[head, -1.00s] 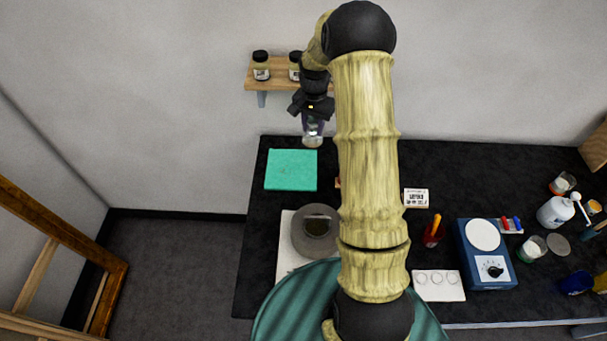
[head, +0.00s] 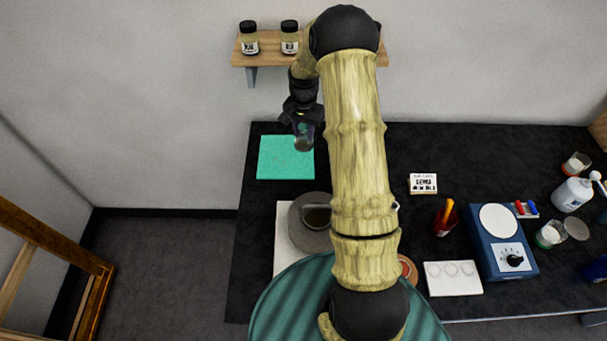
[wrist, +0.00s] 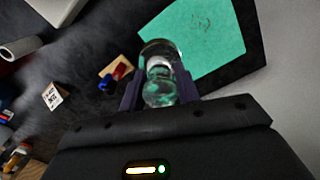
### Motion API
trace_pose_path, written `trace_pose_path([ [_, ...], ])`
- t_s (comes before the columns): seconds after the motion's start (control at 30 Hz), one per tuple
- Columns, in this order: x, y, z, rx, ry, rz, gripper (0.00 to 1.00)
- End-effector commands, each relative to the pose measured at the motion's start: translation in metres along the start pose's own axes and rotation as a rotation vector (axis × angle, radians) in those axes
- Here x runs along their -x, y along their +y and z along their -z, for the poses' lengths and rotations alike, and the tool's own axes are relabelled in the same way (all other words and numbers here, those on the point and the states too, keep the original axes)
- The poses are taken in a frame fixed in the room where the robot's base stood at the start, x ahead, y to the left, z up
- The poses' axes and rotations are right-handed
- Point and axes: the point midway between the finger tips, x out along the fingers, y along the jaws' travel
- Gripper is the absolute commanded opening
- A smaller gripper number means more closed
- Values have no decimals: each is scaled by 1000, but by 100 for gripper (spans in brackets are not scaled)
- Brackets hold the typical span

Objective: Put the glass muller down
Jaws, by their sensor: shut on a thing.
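The glass muller (wrist: 160,70) is a clear, rounded piece of glass between the two fingers of my gripper (wrist: 158,92) in the wrist view. My gripper is shut on it. In the head view my gripper (head: 302,122) points down, with the muller (head: 303,138) at its tip, over or near the right part of a green square mat (head: 280,165) at the back left of the black table. The muller's height above the mat is hard to tell.
A grey round stone-like vessel (head: 305,235) stands on a white sheet in front of the mat. A wooden shelf (head: 270,58) with jars is on the wall behind my gripper.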

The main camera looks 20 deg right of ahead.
Motion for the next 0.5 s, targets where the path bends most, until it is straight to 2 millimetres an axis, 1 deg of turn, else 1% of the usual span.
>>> trace_pose_path([
  [0.03, -15, 0, 0, 0, -1, 1, 13],
  [0.1, -20, -1, 0, -1, 1, 3, 13],
  [0.4, -19, 0, 0, -1, 2, 2, 13],
  [0.5, -23, 0, 0, -1, 0, 1, 13],
])
